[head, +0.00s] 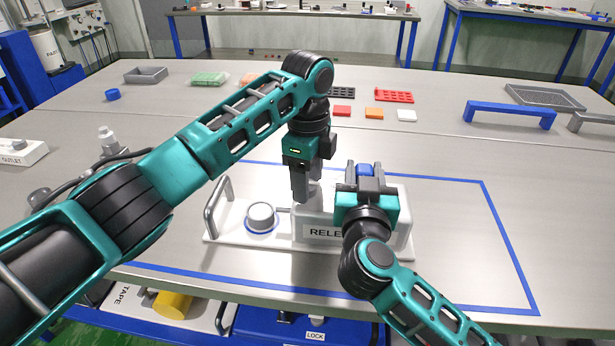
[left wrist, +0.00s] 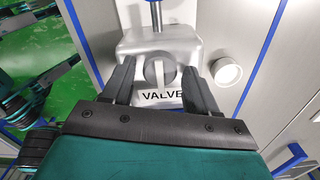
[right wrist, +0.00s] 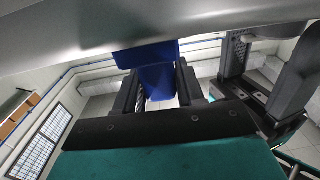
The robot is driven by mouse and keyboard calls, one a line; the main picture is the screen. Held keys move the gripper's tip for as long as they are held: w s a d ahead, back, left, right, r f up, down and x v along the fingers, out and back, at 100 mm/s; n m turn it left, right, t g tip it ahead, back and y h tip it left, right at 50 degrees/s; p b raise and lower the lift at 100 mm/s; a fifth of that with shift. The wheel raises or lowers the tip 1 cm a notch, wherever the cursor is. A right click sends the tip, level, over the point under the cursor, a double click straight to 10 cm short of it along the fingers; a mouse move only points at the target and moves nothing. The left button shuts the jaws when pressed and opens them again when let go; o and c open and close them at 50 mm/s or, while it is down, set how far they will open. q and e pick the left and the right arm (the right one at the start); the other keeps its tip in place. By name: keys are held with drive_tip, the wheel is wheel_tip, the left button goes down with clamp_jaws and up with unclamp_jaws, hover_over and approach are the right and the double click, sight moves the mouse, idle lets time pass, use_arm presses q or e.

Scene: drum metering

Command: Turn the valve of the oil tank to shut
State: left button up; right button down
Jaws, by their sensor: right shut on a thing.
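The oil tank appears as a pale grey-white body (head: 395,232) on a white base plate, with a partly hidden label starting "RELE". In the left wrist view, a round grey valve knob (left wrist: 160,71) sits on the tank above a "VALVE" label (left wrist: 163,96). My left gripper (head: 305,192) points down over the tank. Its fingers are apart, one on each side of the knob, with gaps showing. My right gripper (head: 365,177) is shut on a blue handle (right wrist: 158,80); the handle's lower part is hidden.
A round cap (head: 262,216) ringed in blue and a metal bar handle (head: 217,207) are on the base plate left of the tank. Blue tape (head: 505,235) frames the area. Coloured blocks and trays lie behind; the table right of the tank is clear.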

use_arm(q)
drive_tip(key=shift+o, duration=0.4)
use_arm(e)
drive_tip(key=shift+f, duration=0.1)
use_arm(q)
wheel_tip(320, 180, up, 12)
idle(0.4)
use_arm(e)
drive_tip(key=c, duration=0.6)
unclamp_jaws()
drive_tip(key=shift+s, duration=0.1)
